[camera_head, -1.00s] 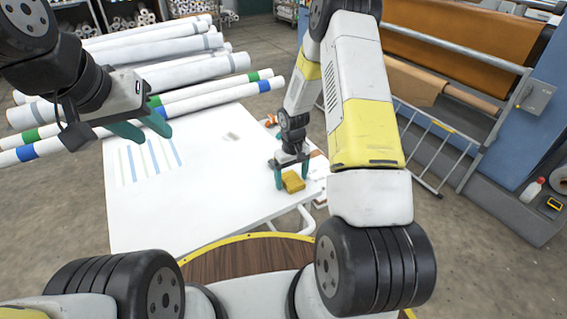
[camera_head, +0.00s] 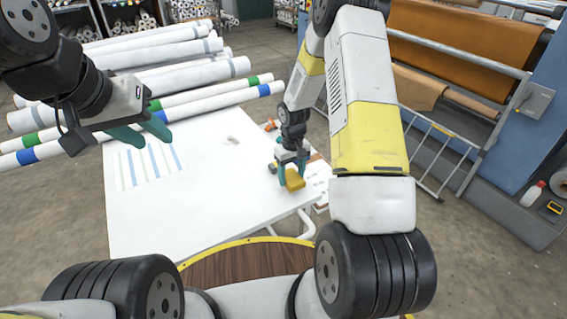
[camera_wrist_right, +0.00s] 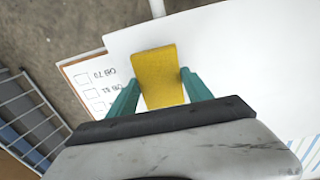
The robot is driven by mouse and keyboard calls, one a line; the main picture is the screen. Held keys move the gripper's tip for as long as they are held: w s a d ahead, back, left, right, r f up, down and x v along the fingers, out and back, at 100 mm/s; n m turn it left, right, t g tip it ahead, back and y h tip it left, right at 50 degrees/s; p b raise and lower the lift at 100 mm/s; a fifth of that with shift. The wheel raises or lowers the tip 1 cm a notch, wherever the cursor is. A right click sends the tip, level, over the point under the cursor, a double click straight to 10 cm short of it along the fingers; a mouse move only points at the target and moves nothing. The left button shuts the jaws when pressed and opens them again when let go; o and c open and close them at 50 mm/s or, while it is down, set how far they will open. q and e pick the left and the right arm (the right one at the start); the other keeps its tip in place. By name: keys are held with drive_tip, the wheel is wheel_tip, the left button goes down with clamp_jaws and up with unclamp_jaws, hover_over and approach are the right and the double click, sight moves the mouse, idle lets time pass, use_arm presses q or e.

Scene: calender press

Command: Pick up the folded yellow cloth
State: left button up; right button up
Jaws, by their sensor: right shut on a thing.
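The folded yellow cloth (camera_head: 294,180) is between the fingers of my right gripper (camera_head: 290,172), above the right side of the white table (camera_head: 220,205). In the right wrist view the cloth (camera_wrist_right: 157,75) sticks out past the two green fingers, which press on its sides. Its lower end is hidden by the gripper body. My left gripper (camera_head: 143,130) hangs over the table's upper left, near the rolls, with its green fingers apart and nothing seen between them.
White rolls (camera_head: 150,75) with green and blue bands lie across the table's far left. Striped strips (camera_head: 148,165) lie on the tabletop. A printed checklist board (camera_wrist_right: 95,90) lies by the table's right edge. A metal rail and press (camera_head: 450,140) stand at the right.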

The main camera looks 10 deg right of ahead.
drive_tip(key=s+d+r, duration=0.1)
drive_tip(key=s+r, duration=0.1)
drive_tip(key=s, duration=1.4)
drive_tip(key=shift+d, duration=0.15)
drive_tip(key=o, duration=0.5)
drive_tip(key=shift+c, duration=0.2)
drive_tip(key=c, duration=0.3)
